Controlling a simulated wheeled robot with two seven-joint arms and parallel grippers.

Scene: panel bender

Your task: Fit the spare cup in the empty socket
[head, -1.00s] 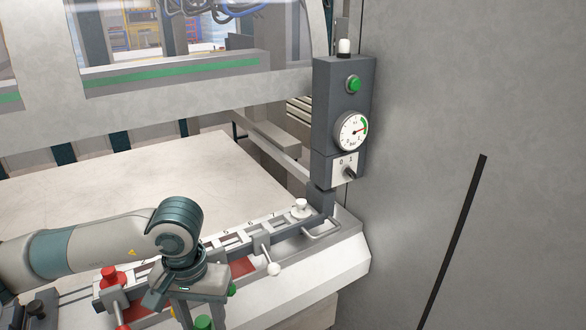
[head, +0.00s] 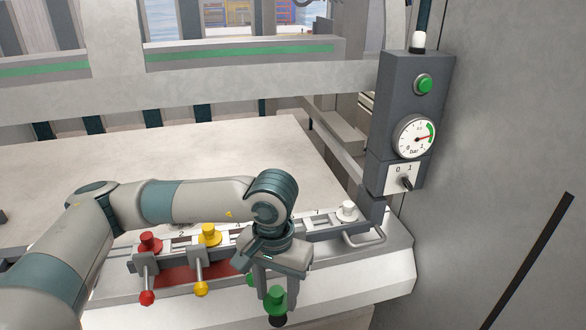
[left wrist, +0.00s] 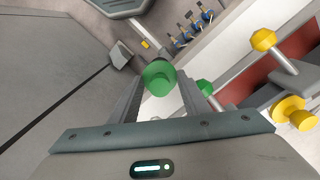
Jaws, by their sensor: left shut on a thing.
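The spare cup (head: 275,301) is green with a dark lower end. My left gripper (head: 275,298) is shut on it and holds it in front of the rail, pointing down. In the left wrist view the green cup (left wrist: 159,77) sits between the fingertips. The rail (head: 370,236) carries a red cup (head: 150,242), a yellow cup (head: 208,234) and, at its right end, a white cup (head: 347,211). My left arm and gripper hide the rail's middle, and I cannot make out the empty socket. My right gripper is not in view.
Levers with a red ball (head: 147,298) and a yellow ball (head: 201,289) stick out in front of the rail. A green knob (head: 252,280) is close behind my gripper's left finger. A control post (head: 394,120) with gauge and switch stands at the right.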

